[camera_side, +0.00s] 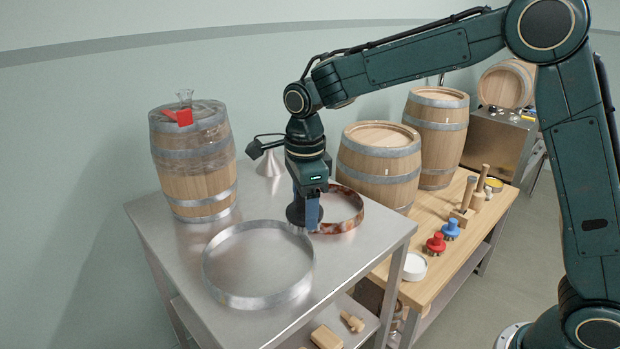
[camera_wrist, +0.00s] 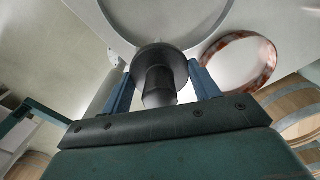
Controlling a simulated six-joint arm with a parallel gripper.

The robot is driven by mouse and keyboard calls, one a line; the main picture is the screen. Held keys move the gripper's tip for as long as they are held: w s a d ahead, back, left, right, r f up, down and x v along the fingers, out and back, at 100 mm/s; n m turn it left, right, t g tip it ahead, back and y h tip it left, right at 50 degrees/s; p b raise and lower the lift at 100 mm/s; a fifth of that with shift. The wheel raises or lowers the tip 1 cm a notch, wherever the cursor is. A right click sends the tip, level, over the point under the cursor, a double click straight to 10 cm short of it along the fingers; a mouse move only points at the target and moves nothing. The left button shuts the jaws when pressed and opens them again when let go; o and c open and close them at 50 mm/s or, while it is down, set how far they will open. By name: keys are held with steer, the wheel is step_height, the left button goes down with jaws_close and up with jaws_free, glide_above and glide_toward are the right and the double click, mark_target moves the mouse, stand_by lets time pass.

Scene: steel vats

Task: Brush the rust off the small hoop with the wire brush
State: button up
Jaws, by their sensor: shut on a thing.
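The small hoop (camera_side: 352,224) is a metal ring with brown-red rust, lying on the steel table just right of my gripper. It also shows at the upper right in the wrist view (camera_wrist: 270,58). My gripper (camera_side: 309,207) points down and is shut on a dark, round-headed tool with a thick handle, which looks like the wire brush (camera_wrist: 159,88). The brush head (camera_side: 294,216) is close to the hoop's left edge in the side view; I cannot tell whether they touch. In the wrist view the head is apart from the hoop. The bristles are hidden.
A larger clean grey hoop (camera_side: 258,302) lies at the table's front left. A barrel (camera_side: 195,187) with a clear cover stands at the back left. The wooden bench (camera_side: 425,290) at right holds barrels, a red-handled tool (camera_side: 436,243), a blue-handled tool (camera_side: 451,230) and a white dish (camera_side: 415,267).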

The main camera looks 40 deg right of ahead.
steer(key=w+d+m, duration=0.2)
steer(key=d+m, duration=0.4)
steer(key=d, duration=1.5)
steer(key=shift+s+f, duration=0.15)
steer(key=shift+f, duration=3.25)
steer(key=shift+a+f, duration=0.4)
steer(key=shift+f, duration=0.25)
steer(key=shift+c, duration=0.4)
steer(key=shift+a+f, duration=0.1)
steer(key=shift+a, duration=2.55)
steer(key=shift+d, duration=3.15)
steer(key=shift+a, duration=3.2)
steer(key=shift+d, duration=3.15)
steer(key=shift+a, duration=3.3)
step_height(320, 180, up, 8)
